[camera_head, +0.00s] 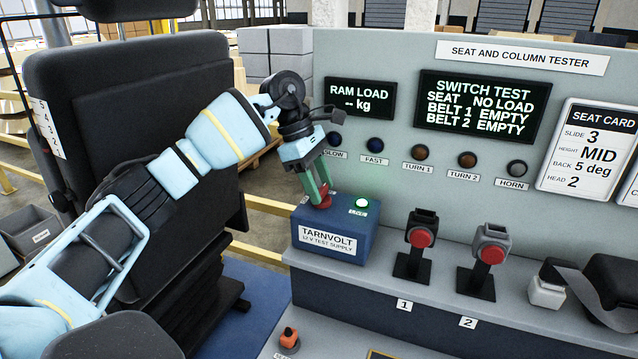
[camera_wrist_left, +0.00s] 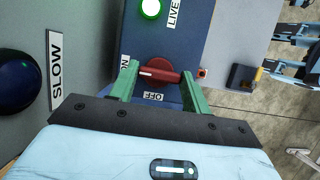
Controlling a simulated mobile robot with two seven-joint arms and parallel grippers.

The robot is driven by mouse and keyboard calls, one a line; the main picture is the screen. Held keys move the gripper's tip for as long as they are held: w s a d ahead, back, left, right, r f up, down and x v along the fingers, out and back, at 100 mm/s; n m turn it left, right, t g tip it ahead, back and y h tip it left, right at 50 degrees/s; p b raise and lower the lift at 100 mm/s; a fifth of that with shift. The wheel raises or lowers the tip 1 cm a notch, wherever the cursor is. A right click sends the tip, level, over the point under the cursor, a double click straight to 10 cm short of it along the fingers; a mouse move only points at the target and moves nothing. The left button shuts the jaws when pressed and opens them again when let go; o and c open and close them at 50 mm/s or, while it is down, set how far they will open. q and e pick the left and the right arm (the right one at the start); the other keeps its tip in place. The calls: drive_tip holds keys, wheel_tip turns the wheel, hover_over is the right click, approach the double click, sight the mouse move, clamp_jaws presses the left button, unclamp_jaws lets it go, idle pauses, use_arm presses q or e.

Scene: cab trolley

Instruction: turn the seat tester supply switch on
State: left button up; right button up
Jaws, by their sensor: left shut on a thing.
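The blue Tarnvolt 12 V test supply box (camera_head: 335,243) sits on the grey ledge in front of the tester panel. Its red switch knob (camera_head: 321,202) is on top. My left gripper (camera_head: 318,193) is shut on the knob from above. In the left wrist view the green fingers of my left gripper (camera_wrist_left: 160,75) are on both sides of the red knob (camera_wrist_left: 160,68). The knob's white mark points left, towards the partly hidden ON label (camera_wrist_left: 125,61); the OFF label (camera_wrist_left: 153,97) is below. The LIVE lamp (camera_head: 362,203) glows green. My right gripper is not in view.
Panel buttons, including SLOW (camera_head: 334,138) and FAST (camera_head: 375,144), are just behind my left gripper. Two red-buttoned belt buckles (camera_head: 421,237) (camera_head: 490,254) stand on the ledge to the right. A black seat (camera_head: 130,110) stands at the left. The display (camera_head: 483,103) is lit.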

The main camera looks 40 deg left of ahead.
use_arm(q)
drive_tip(key=o, duration=1)
drive_tip(key=v, duration=0.7)
drive_tip(key=shift+a+r, duration=0.2)
drive_tip(key=shift+r, duration=0.15)
drive_tip(key=shift+f, duration=0.1)
